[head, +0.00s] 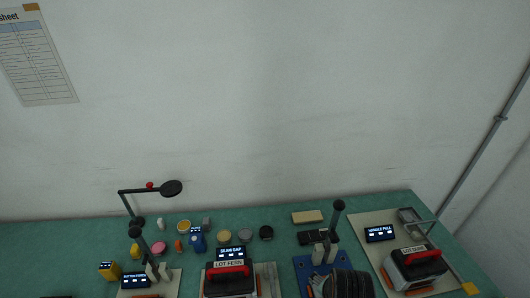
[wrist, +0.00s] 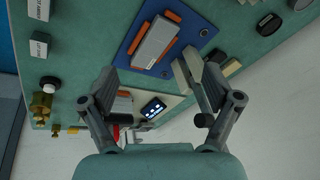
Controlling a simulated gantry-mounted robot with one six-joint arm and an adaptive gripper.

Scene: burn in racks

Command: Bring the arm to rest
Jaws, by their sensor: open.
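My gripper (wrist: 148,80) is open in the wrist view, its two fingers wide apart with nothing between the tips. Beyond the tips is a blue mat (wrist: 132,58) with a grey block with orange edges (wrist: 155,42) on it. The fingers are apart from the block as far as I can tell. In the head view a dark ribbed part at the bottom edge, over the blue mat (head: 303,266), seems to be part of my arm; the rest of the arm is out of frame or hidden.
A green bench carries the LOT FERN unit (head: 228,280), the LOT DUNE unit (head: 416,264), small displays including HANDLE PULL (head: 379,234), and several jars. A lamp (head: 171,188) and a black-topped post (head: 338,206) stand up. The space above the bench by the wall is clear.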

